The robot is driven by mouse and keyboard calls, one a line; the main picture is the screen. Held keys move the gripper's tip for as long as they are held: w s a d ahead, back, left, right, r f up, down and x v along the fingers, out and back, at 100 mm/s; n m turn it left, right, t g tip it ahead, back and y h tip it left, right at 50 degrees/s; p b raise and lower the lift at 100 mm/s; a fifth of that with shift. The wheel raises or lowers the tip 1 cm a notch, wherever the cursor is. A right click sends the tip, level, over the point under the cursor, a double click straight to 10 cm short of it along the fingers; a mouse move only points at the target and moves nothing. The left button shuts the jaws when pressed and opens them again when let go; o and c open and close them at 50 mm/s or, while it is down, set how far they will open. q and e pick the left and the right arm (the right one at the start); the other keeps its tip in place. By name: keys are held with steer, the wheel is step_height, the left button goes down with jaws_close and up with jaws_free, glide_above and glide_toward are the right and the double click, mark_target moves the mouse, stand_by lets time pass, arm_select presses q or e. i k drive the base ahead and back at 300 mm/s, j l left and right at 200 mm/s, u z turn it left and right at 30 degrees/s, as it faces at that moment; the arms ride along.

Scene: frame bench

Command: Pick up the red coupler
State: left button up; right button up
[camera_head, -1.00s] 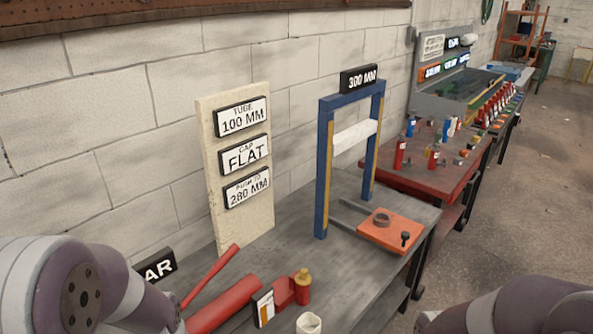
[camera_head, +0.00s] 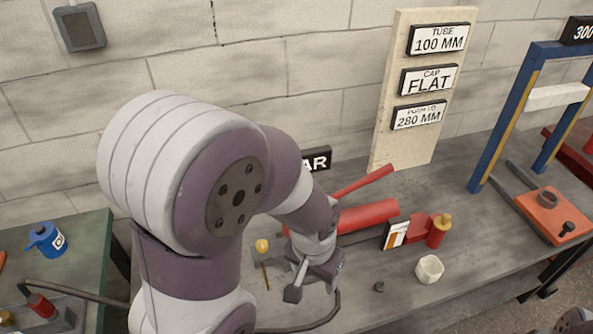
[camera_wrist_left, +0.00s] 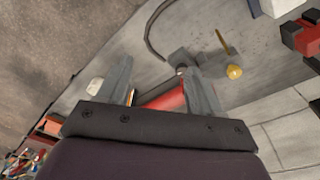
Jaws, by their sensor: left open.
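My left gripper (camera_head: 312,288) hangs low over the grey bench, near the left end of a red cylinder. In the left wrist view its two fingers (camera_wrist_left: 158,82) are apart with nothing held, and the red cylinder (camera_wrist_left: 165,101) shows beyond them. No part is clearly marked as the red coupler. One candidate is a short red piece (camera_head: 40,305) on the green bench at left, well away from the gripper. Another is a red part (camera_head: 417,227) beside a red, brass-topped piece (camera_head: 438,232) on the grey bench.
A black hose (camera_head: 300,328) crosses toward the left gripper. A yellow-knobbed rod (camera_head: 263,250) is close by. A white cup (camera_head: 429,268) stands right of it. A sign board (camera_head: 385,140) and blue press frame (camera_head: 500,130) stand behind. The front bench is mostly clear.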

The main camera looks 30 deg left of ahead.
mark_target(38, 302)
steer(key=u, duration=3.2)
steer(key=z, duration=2.9)
steer(key=k+j+u, duration=0.25)
steer(key=j+u, duration=0.2)
steer(key=j, duration=0.2)
steer(key=k+j+u, duration=0.25)
steer(key=j, duration=0.15)
steer(key=j+u, duration=0.2)
steer(key=j, duration=0.15)
